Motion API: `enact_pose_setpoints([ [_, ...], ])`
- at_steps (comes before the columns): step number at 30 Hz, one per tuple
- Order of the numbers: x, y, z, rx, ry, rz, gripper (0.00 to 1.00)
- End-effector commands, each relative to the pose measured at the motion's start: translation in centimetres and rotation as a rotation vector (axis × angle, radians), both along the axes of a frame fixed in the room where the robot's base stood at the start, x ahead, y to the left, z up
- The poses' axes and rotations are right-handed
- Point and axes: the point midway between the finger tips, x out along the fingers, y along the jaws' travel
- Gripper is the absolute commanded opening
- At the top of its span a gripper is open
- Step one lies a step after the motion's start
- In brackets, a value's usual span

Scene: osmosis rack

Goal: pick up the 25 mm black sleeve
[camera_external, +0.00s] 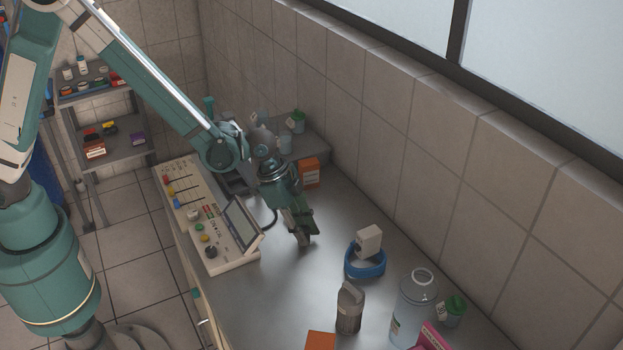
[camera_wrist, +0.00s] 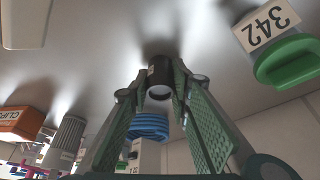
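The black sleeve (camera_wrist: 159,77) is a short dark tube with its open end facing the wrist camera. My gripper (camera_wrist: 161,80) has its two green fingers on either side of the sleeve, and the fingertips appear to press against it with no clear gap. In the external view my gripper (camera_external: 303,240) points down at the steel bench top, with its tips at or just above the surface. The sleeve is hard to pick out there, hidden by or blending with the dark fingers.
A control panel (camera_external: 222,243) lies left of my gripper. A blue ring (camera_external: 365,268) and pale box (camera_external: 369,240) stand to the right, with a dark grey container (camera_external: 349,308) and clear bottle (camera_external: 411,307) nearer. An orange box (camera_external: 309,172) stands behind. A green-lidded container (camera_wrist: 285,58) shows in the wrist view.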

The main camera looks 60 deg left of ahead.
Motion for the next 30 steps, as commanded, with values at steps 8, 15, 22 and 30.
enact_pose_setpoints([
  [8, 0.0, 0.0, 0.0, 0.000, 0.000, 0.000, 0.12],
  [15, 0.0, 0.0, 0.8, 0.000, 0.000, 0.000, 0.12],
  [22, 0.0, 0.0, 3.0, 0.000, 0.000, 0.000, 0.12],
  [30, 0.0, 0.0, 6.7, 0.000, 0.000, 0.000, 0.12],
])
